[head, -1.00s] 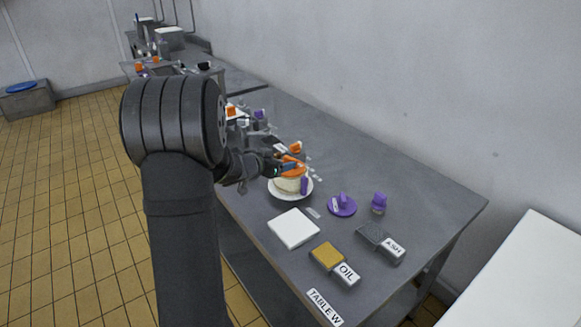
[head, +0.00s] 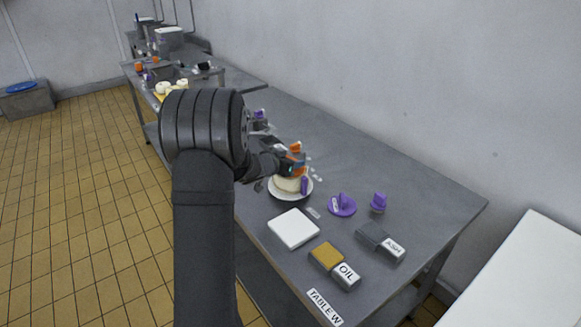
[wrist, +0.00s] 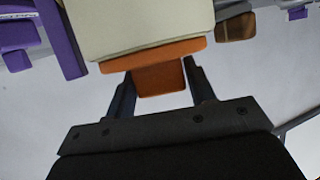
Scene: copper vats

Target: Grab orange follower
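The orange follower (wrist: 160,75) shows in the wrist view as a flat orange plate with a squarish tab. It lies against the end of a cream round block (wrist: 135,22). My gripper (wrist: 160,72) has one finger on each side of the tab, very close to it. I cannot tell whether the fingers press on the tab. In the head view, my gripper (head: 290,164) is at the top of the cream block (head: 289,184), which stands on a white plate (head: 277,194). It hides most of the orange follower there.
A purple disc (head: 342,206), a purple knob (head: 379,202), a white square (head: 293,229), an OIL block (head: 347,275) and another labelled block (head: 392,248) lie nearer. The table's right rear (head: 410,180) is clear.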

